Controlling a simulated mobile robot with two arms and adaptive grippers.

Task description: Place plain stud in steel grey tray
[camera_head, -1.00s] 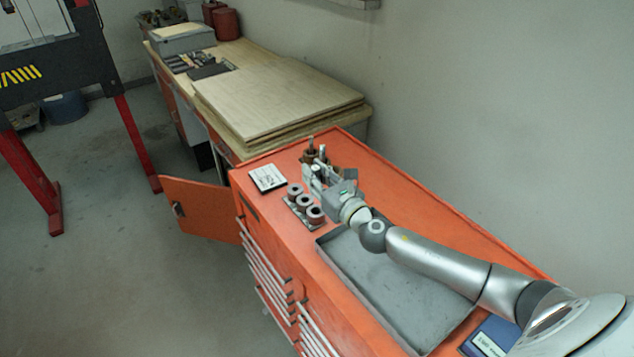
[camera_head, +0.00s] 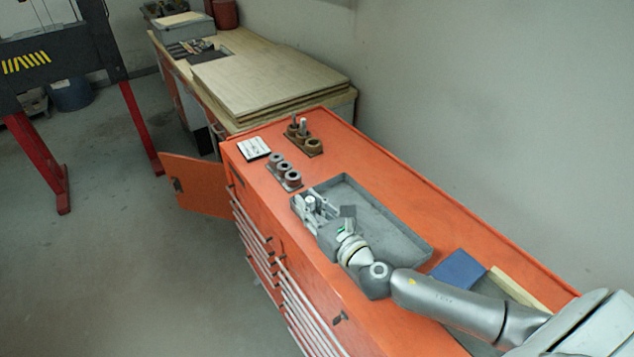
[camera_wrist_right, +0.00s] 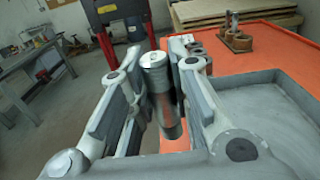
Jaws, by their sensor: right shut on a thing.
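My right gripper (camera_head: 308,200) is shut on the plain stud, a smooth silver cylinder (camera_wrist_right: 160,92) held roughly upright between the fingers in the wrist view. The steel grey tray (camera_head: 388,222) lies on the orange cabinet top. In the head view the gripper is at the tray's left end, over or beside its near-left rim; its height above it is hard to tell. The tray (camera_wrist_right: 270,100) also shows at the right of the wrist view. My left gripper is out of view.
A brown holder (camera_head: 312,146) with upright pins stands farther back on the orange top (camera_head: 355,150). A row of ringed cups (camera_head: 284,174) and a white card (camera_head: 254,148) are nearby. A blue box (camera_head: 458,269) lies right of the tray. The tray floor looks empty.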

